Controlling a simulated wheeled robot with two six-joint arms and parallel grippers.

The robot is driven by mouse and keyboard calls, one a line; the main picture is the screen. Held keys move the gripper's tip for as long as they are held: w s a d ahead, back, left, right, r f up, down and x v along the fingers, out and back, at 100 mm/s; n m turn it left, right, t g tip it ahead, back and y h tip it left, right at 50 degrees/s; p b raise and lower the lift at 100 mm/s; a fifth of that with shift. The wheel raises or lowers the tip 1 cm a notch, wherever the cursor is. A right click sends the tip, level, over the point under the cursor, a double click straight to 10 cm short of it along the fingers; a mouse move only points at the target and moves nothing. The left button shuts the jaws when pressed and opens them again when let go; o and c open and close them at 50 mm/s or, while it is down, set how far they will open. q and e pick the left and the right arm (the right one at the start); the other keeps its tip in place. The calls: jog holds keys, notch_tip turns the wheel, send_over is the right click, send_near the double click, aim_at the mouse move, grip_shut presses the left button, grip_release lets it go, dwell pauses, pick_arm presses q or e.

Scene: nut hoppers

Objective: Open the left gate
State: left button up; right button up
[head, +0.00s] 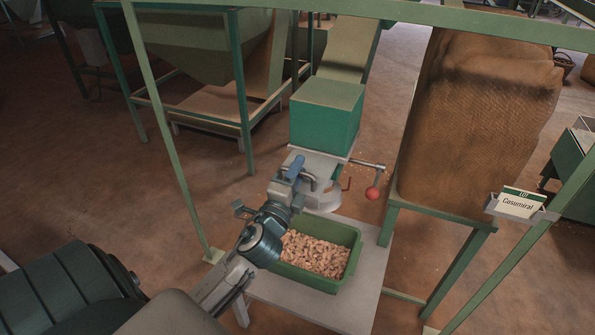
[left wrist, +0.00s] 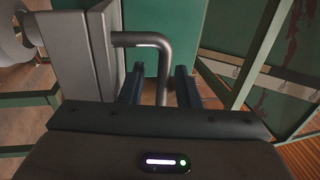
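A grey gate housing (head: 322,196) sits under the green hopper box (head: 325,118). A bent grey metal handle (left wrist: 163,62) comes out of a grey block (left wrist: 78,52) in the left wrist view. My left gripper (head: 303,177) is at this housing. In the left wrist view my left gripper (left wrist: 159,86) has one finger on each side of the handle's straight bar, with gaps showing; it is open around the bar. The gate's plate is hidden, so I cannot tell its position. My right gripper is not in view.
A green crate of nuts (head: 337,231) stands on a pale platform (head: 330,307) below the housing. A lever with a red ball (head: 373,192) sticks out to the right. A full sack (head: 478,110) and a lot sign (head: 521,203) stand right. Green frame posts surround the spot.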

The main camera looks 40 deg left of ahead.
pick_arm(q)
jog(key=shift+s, duration=0.15)
jog(key=b+v, duration=0.4)
jog(key=v, duration=0.6)
jog(key=shift+s, duration=0.25)
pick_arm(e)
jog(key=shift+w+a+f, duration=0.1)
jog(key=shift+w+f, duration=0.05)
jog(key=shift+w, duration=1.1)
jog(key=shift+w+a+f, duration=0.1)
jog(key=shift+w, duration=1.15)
pick_arm(q)
jog(key=shift+d+f, duration=0.1)
jog(key=shift+f, duration=0.1)
